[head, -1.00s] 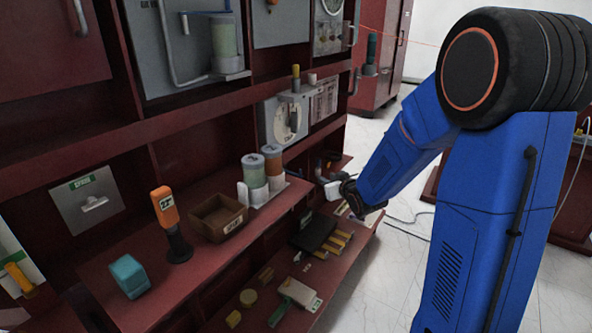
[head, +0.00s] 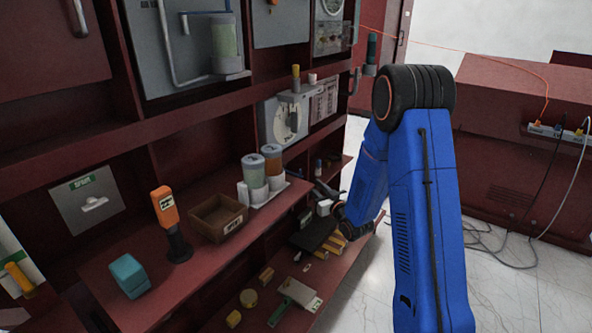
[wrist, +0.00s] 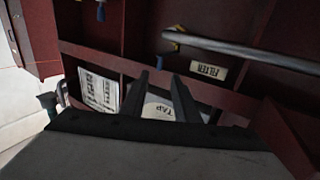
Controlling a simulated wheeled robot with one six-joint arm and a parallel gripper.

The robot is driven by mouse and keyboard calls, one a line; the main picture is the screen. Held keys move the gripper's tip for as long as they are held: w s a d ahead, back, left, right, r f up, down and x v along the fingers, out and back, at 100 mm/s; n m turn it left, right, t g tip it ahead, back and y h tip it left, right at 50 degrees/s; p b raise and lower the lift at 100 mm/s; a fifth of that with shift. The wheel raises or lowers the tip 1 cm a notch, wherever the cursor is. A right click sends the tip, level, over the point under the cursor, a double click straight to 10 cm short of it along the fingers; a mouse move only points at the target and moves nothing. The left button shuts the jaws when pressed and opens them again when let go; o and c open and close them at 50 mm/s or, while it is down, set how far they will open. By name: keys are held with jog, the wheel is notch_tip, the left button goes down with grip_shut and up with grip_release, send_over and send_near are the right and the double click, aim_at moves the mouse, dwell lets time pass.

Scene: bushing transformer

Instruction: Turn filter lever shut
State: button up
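A label reading "FILTER" (wrist: 208,70) sits on the red cabinet in the wrist view, below a grey pipe (wrist: 245,51). A small yellow and blue part (wrist: 174,37) is at the pipe's left end; I cannot tell whether it is the filter lever. My gripper (wrist: 161,82) points its two dark fingers toward the cabinet, spread apart with nothing visible between them. The fingers are below and left of the label and apart from it. In the head view the gripper (head: 326,207) is small and partly hidden by my blue arm.
A white dial marked "TAP" (wrist: 158,109) lies behind the fingers. A red shelf holds an orange-handled tool (head: 165,207), a brown box (head: 217,217), a teal block (head: 129,276) and two jars (head: 254,174). A lower shelf holds small parts.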

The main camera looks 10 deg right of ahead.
jog(key=x, duration=1.5)
jog(key=shift+w, duration=0.35)
jog(key=shift+f, duration=0.1)
grip_shut()
